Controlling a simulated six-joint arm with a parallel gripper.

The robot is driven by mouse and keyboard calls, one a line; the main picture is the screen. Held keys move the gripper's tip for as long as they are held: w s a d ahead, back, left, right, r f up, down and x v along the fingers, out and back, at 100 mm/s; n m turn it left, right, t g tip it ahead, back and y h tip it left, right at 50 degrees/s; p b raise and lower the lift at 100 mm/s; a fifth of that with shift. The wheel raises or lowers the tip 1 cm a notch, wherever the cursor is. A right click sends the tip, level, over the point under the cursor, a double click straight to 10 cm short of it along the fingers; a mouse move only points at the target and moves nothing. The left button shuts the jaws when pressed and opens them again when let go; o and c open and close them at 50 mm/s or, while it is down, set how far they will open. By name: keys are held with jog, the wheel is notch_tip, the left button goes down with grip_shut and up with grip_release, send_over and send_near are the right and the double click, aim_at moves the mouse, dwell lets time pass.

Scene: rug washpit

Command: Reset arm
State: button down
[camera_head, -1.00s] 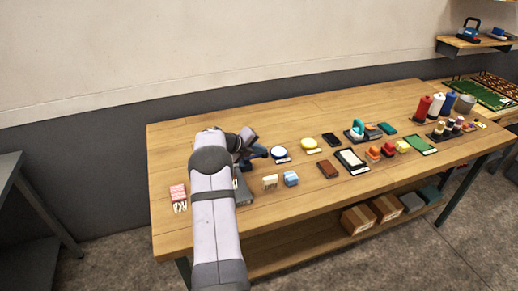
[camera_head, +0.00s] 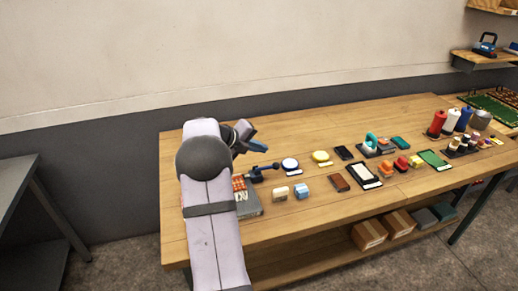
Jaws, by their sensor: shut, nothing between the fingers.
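My arm rises from the bottom of the view over the left end of the wooden table (camera_head: 310,215). My gripper (camera_head: 258,146) is just right of my dark elbow joint, held above the table. It is small and partly hidden by my arm; its fingers are shut with nothing held. A dark blue tool (camera_head: 262,174) lies below it on the table. A grey block (camera_head: 248,207) is partly hidden behind my arm, with an orange-red piece (camera_head: 239,187) beside it.
A white-topped round tin (camera_head: 289,164), a yellow round tin (camera_head: 321,156) and small blocks (camera_head: 301,190) stand to the right. Further right are several bottles (camera_head: 438,122) and trays. A grey bench (camera_head: 18,180) stands at the left. The table's back left is clear.

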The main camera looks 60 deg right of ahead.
jog(key=shift+a+r, duration=0.35)
jog(key=shift+r, duration=0.2)
